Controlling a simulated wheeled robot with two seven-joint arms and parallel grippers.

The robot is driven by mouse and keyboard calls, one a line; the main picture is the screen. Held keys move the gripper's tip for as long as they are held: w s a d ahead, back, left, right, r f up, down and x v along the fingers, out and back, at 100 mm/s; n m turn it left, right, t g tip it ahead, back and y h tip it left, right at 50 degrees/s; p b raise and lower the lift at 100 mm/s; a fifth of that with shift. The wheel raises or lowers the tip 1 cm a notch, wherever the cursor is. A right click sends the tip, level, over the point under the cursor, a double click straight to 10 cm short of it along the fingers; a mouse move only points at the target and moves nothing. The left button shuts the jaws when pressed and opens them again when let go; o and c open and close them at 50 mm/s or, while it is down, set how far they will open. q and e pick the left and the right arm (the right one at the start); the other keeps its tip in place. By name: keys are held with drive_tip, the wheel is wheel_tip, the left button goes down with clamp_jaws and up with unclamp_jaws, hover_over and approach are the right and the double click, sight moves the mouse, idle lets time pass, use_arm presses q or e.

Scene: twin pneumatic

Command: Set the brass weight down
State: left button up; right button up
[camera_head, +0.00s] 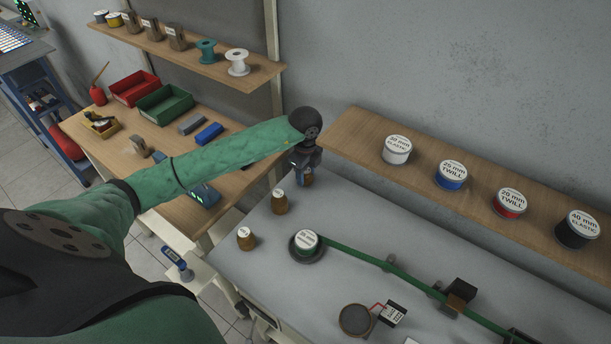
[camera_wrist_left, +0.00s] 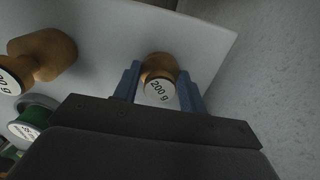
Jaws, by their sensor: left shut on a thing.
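My left gripper (camera_head: 303,173) is at the far left corner of the grey table (camera_head: 345,215), with its blue fingers around a brass weight (camera_head: 309,178). In the left wrist view the weight (camera_wrist_left: 158,88) has a white top reading 200 g and sits between the two fingers. The fingers hide part of its sides. I cannot tell whether its base touches the table. Two similar weights, one nearer (camera_head: 245,239) and one in the middle (camera_head: 279,203), stand upright on the table apart from the gripper. My right gripper is not in view.
A green ribbon spool (camera_head: 306,243) sits in a dark round holder, its ribbon running right. A wooden shelf (camera_head: 365,135) with several labelled spools runs along the wall behind. A wooden bench (camera_head: 120,160) with red and green bins lies to the left, across a gap.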

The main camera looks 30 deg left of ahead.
use_arm(q)
drive_tip(key=shift+f, duration=0.15)
drive_tip(key=o, duration=1.1)
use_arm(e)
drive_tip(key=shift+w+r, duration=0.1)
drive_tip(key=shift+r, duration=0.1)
use_arm(q)
wheel_tip(320, 180, up, 12)
drive_tip(key=p, duration=0.5)
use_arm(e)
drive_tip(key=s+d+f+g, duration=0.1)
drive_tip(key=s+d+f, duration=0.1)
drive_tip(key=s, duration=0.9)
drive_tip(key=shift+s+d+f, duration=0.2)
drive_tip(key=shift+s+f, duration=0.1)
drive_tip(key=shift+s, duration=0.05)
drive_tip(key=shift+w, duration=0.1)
